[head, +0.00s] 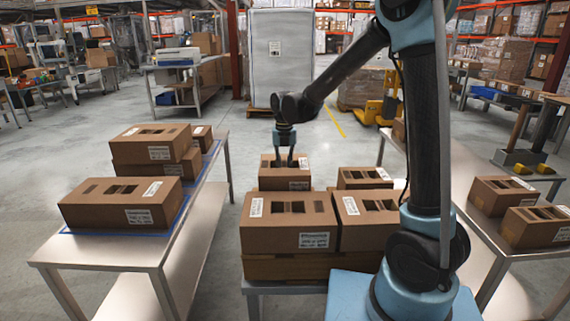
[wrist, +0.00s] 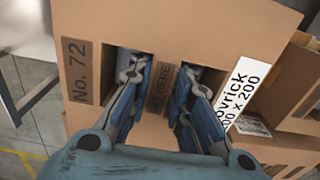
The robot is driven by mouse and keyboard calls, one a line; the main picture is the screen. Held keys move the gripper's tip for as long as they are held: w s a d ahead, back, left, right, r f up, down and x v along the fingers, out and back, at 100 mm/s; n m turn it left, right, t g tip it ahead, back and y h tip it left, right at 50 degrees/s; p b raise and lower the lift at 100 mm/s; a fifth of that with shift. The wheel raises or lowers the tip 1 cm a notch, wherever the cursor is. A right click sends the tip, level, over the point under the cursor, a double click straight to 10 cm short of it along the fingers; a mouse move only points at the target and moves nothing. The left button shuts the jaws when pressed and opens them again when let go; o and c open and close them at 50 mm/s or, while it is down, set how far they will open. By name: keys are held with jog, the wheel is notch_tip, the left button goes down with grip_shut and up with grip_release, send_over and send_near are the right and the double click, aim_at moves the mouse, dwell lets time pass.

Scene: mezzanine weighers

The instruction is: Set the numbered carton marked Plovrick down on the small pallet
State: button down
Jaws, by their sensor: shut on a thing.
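The Plovrick carton (head: 285,178) is a brown box with slots in its top. In the wrist view the carton (wrist: 185,30) shows a "No. 72" plate and a white label ending in "ovrick". My gripper (head: 285,158) is shut on it, its fingers (wrist: 158,88) in the two slots around the middle strip. A wooden base (head: 290,268), which looks like the small pallet, bears cartons at the front left (head: 280,238), front right (head: 368,205) and back right (head: 363,178). The held carton is at the back left; its underside is hidden, so I cannot tell whether it rests.
A left bench (head: 110,255) holds several cartons on a blue mat. A right bench (head: 490,232) holds two cartons (head: 535,226). Clear floor (head: 250,125) lies behind. A yellow pallet truck (head: 378,110) stands farther back.

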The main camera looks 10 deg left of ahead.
jog(key=shift+f, duration=2.2)
jog(key=shift+f, duration=0.2)
jog(key=c, duration=1.4)
grip_release()
